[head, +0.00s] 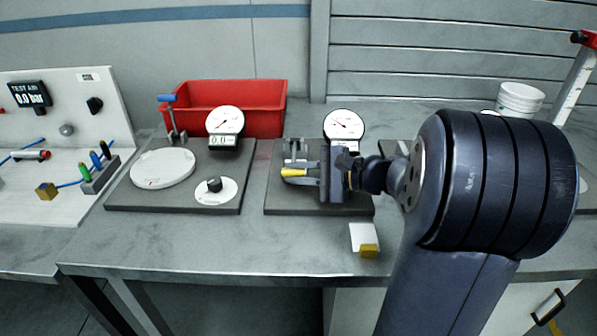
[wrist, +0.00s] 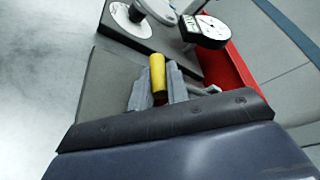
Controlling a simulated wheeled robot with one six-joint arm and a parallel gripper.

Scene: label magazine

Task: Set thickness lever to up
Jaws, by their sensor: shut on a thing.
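A lever with a yellow grip (head: 294,172) belongs to the middle gauge station. In the head view the grip points left and lies about level. It also shows in the wrist view (wrist: 158,78), between the two grey fingers. My gripper (head: 310,176) is shut on the yellow grip, and its fingertips in the wrist view (wrist: 160,92) sit on both sides of it. The station's white dial gauge (head: 344,125) stands behind. The lever's pivot is hidden by my gripper. I cannot read a label on the lever.
The left station has a white disc (head: 162,168), a black knob (head: 214,184) and a blue-handled lever (head: 167,98). A red bin (head: 262,100) stands behind. The table between the two dark bases is clear.

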